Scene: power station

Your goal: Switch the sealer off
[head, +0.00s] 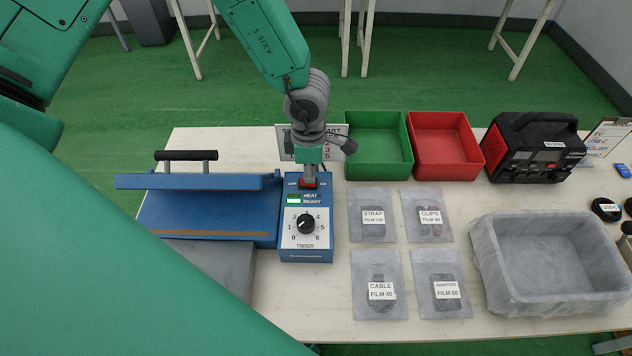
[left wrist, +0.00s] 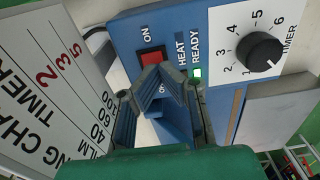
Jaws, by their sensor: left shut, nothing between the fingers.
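The blue sealer has a long arm with a black handle (head: 187,155) and a control box (head: 307,250) with a black timer knob (head: 306,224). Its red power switch (left wrist: 152,62) lies between the ON label and a partly hidden OFF label. The READY light (left wrist: 197,72) is lit. My left gripper (head: 309,181) points down at the switch from above. In the left wrist view, its shut, empty fingertips (left wrist: 160,84) cover the switch's OFF end. I cannot tell whether they touch it. My right gripper is not in view.
A sealing chart (left wrist: 60,90) stands close behind the control box, beside my gripper. Green (head: 378,173) and red (head: 446,172) bins, several film packets (head: 380,285), a grey tub (head: 550,318) and a black charger (head: 533,150) stand to the right on the white table (head: 300,315).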

